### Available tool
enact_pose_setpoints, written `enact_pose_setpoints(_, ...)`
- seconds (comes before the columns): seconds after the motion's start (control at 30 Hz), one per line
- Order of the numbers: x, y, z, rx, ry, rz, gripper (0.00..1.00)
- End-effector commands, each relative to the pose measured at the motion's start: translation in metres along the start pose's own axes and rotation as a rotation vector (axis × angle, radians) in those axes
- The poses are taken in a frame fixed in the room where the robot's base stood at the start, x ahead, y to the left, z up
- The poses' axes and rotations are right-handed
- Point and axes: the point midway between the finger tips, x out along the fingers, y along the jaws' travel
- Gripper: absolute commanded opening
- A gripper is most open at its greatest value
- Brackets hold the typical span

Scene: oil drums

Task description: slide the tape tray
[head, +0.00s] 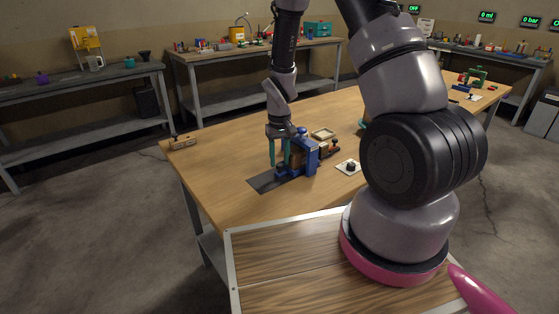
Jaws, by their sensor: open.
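My gripper (279,160) points down over the near part of the wooden workbench (225,145), its two teal fingers parted. It is at the left side of a blue fixture (311,157); whether the fingers touch it or straddle part of it I cannot tell. A dark flat strip (264,182) lies on the bench at the fixture's front left. A small shallow tan tray (323,133) sits just behind the fixture. I cannot tell for certain which of these is the tape tray, and no tape roll is clear to see.
A small white plate with a black knob (349,167) is right of the fixture. A wooden block (183,141) lies at the bench's left corner. My arm hides the bench's right middle. Other benches with tools stand along the walls.

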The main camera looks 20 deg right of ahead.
Motion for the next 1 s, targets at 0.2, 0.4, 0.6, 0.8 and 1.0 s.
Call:
enact_pose_setpoints(0.2, 0.0080, 0.0000, -0.0002, 0.000, 0.001, 0.000, 0.43)
enact_pose_setpoints(0.4, 0.0077, 0.0001, -0.0003, 0.000, 0.001, 0.000, 0.36)
enact_pose_setpoints(0.6, 0.0075, 0.0001, -0.0003, -0.001, 0.001, 0.000, 0.00)
enact_pose_setpoints(0.8, 0.0073, 0.0002, -0.0003, 0.000, 0.001, 0.000, 0.00)
enact_pose_setpoints(1.0, 0.0072, 0.0002, -0.0003, 0.000, 0.001, 0.000, 0.00)
